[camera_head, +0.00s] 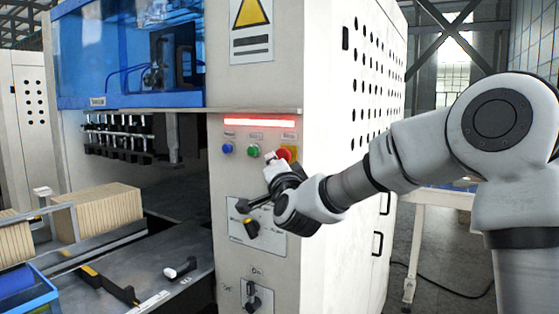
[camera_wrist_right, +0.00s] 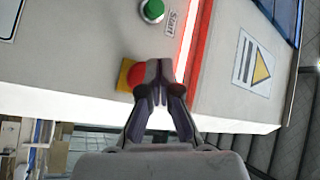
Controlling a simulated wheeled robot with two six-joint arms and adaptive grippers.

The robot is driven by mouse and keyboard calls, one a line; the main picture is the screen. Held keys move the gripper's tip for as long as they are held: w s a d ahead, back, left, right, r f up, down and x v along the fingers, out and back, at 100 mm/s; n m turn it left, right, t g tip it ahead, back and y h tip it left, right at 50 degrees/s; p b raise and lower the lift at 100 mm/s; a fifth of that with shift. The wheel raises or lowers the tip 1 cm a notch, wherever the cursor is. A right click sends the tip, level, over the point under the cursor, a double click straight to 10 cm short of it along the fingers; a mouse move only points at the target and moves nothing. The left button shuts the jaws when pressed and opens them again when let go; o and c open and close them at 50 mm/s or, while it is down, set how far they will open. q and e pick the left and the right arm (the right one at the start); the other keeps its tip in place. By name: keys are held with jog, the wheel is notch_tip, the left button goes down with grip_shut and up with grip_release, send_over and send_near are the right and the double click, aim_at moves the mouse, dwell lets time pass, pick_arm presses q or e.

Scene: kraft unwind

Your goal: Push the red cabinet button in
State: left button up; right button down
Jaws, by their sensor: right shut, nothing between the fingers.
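The red cabinet button (camera_head: 283,154) sits on a yellow square plate at the right of the button row, under the lit red strip. In the head view my right gripper (camera_head: 271,157) is right in front of it and partly covers it. In the right wrist view the red button (camera_wrist_right: 136,75) shows just left of my right fingertips (camera_wrist_right: 158,68). The fingers are shut and empty. Whether they touch the button or stand just off it I cannot tell. My left gripper is not in view.
A green button (camera_head: 253,151) and a blue button (camera_head: 227,149) sit left of the red one. Wooden boards (camera_head: 100,212) lie at the left.

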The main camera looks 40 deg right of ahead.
jog(key=shift+s+a, duration=0.1)
jog(key=shift+a, duration=0.15)
jog(key=shift+s+a+b, duration=0.25)
jog(key=shift+s+a, duration=0.05)
jog(key=shift+a, duration=0.45)
jog(key=shift+s+a+b, duration=0.2)
jog(key=shift+s+a, duration=0.15)
jog(key=shift+a, duration=0.45)
jog(key=shift+s+a+b, duration=0.25)
jog(key=shift+s+a, duration=0.05)
jog(key=shift+a, duration=0.45)
